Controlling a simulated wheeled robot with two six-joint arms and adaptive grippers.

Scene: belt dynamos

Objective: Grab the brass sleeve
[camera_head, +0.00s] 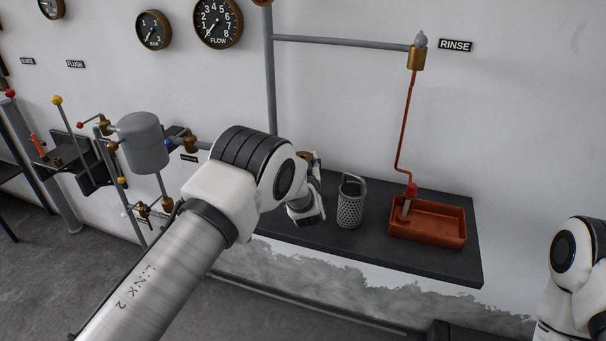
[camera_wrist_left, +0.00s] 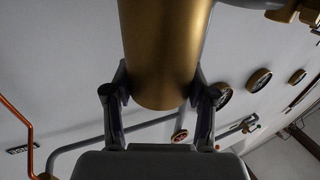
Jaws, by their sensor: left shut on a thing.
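The brass sleeve (camera_wrist_left: 165,45) fills the upper middle of the left wrist view, a smooth gold-brown cylinder. My left gripper (camera_wrist_left: 160,92) is shut on it, with one finger on each side. In the head view a small part of the brass sleeve (camera_head: 305,157) shows past my left wrist. My left gripper (camera_head: 314,166) is mostly hidden there behind my own arm, over the left part of the dark shelf. My right arm shows at the right edge of the head view, but its gripper is out of frame.
The dark shelf (camera_head: 440,262) carries a perforated metal basket (camera_head: 350,205) just right of my left gripper and an orange tray (camera_head: 428,236) farther right. A copper pipe (camera_head: 406,125) drops towards the tray. Valves and a grey tank (camera_head: 142,142) stand at left.

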